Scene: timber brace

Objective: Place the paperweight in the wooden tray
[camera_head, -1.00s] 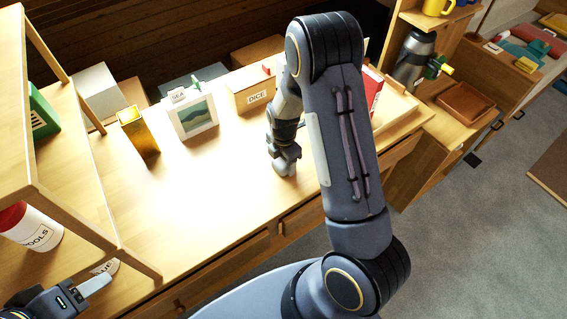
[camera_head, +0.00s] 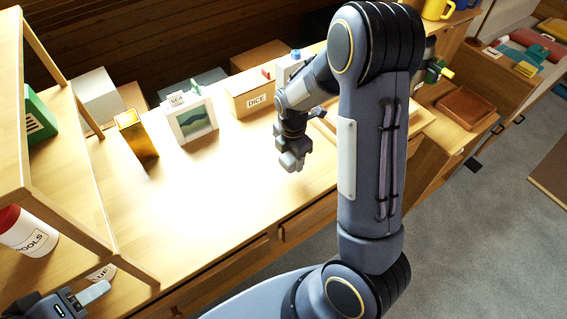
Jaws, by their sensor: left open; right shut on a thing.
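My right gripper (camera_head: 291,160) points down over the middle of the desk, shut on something. A brown tray (camera_head: 466,107) sits on the lower surface at the right, to the right of my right arm. A pale wooden tray-like edge (camera_head: 416,128) shows on the desk's right end, mostly hidden behind that arm. My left gripper (camera_head: 84,298) is open at the lower left, near the shelf's foot, with only part of it in view.
A gold box (camera_head: 135,136), a picture box (camera_head: 192,119) and a box marked DICE (camera_head: 250,95) stand along the desk's back. The shelf (camera_head: 70,200) with a TOOLS can (camera_head: 30,232) blocks the left. The desk's middle (camera_head: 205,195) is clear.

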